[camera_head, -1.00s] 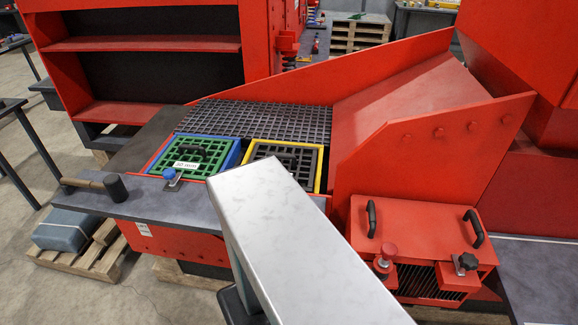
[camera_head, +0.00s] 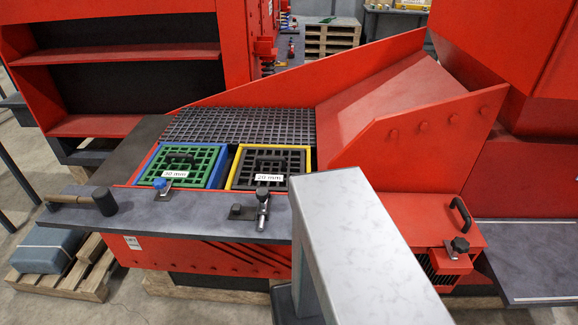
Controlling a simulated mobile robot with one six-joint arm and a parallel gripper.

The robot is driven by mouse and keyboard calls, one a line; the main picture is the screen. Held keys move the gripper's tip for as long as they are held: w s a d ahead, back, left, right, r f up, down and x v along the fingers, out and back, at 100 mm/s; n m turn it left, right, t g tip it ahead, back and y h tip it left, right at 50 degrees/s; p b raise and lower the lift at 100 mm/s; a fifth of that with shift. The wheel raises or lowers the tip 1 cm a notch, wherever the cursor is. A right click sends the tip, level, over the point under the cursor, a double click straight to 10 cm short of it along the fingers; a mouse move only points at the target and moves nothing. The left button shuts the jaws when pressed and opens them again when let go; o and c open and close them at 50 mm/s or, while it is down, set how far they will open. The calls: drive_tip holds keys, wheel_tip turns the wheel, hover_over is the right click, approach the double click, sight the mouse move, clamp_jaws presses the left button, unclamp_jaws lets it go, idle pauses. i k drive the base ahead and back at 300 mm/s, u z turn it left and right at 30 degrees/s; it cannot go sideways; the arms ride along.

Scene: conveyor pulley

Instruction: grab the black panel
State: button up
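A black grid panel (camera_head: 290,163) with a "20 mm" label sits in a yellow frame (camera_head: 310,160) in the red machine. It has a dark handle on top. A green grid panel (camera_head: 201,165) labelled "30 mm" sits in a blue frame to its left. A larger dark grid (camera_head: 240,125) lies behind both. My gripper is not in view. A pale grey part of my own body stands at the front right, close beside the black panel's right front corner in the picture.
A grey ledge (camera_head: 190,215) runs in front of the panels. It bears a hammer (camera_head: 85,202), a blue-knobbed clamp (camera_head: 161,185) and a dark clamp (camera_head: 262,203). A red sloped chute (camera_head: 385,105) with a raised side wall (camera_head: 420,140) bounds the right.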

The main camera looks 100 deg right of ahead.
sight(259, 161)
drive_tip(key=u, duration=0.9)
drive_tip(key=k, duration=0.1)
drive_tip(key=z, duration=1.95)
drive_tip(key=i, duration=1)
drive_tip(key=z, duration=0.6)
